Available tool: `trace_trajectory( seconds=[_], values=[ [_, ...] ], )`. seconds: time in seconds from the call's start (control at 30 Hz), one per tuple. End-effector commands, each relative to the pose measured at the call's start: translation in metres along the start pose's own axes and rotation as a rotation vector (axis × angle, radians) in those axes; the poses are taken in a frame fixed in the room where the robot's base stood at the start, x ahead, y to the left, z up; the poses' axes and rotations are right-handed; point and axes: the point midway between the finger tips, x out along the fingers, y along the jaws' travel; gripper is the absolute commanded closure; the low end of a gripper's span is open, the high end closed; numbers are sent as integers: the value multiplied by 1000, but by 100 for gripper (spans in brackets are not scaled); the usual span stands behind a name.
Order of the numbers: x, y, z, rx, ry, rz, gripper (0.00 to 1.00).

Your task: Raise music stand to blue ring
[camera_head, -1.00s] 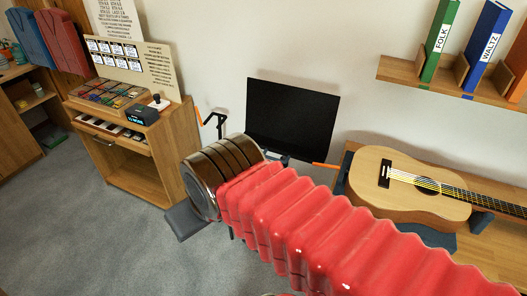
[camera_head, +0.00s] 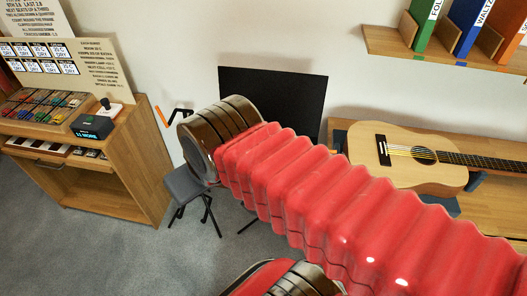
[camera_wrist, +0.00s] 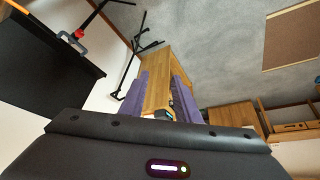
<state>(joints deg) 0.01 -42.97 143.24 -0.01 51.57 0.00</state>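The music stand's black desk panel (camera_head: 272,100) stands upright against the pale wall in the head view, its lower part hidden behind my red ribbed arm. In the wrist view a black panel (camera_wrist: 40,75) fills the left side, with a dark post and a red collar (camera_wrist: 78,33) beside it. I cannot make out a blue ring in either view. My gripper (camera_wrist: 162,90) shows two purple fingers standing apart in the wrist view, with nothing held between them. The fingers are to the right of the panel and collar, apart from them. The head view hides the gripper behind my arm.
A wooden cabinet (camera_head: 140,160) with small boxes stands at left. A dark folding stool (camera_head: 185,186) stands beside it. A guitar (camera_head: 405,160) lies on a wooden bench at right, under a shelf (camera_head: 400,45) of folders. Grey carpet is open at lower left.

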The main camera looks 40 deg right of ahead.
Motion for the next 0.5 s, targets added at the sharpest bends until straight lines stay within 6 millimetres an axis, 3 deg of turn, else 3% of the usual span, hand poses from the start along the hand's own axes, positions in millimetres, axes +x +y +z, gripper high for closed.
trace_trajectory(
  seconds=[0.37,0.47,0.5],
  values=[
    [2,4,-3,-6,3,9,71],
    [10,14,-10,-23,12,35,71],
    [15,26,-14,-37,19,50,71]
  ],
)
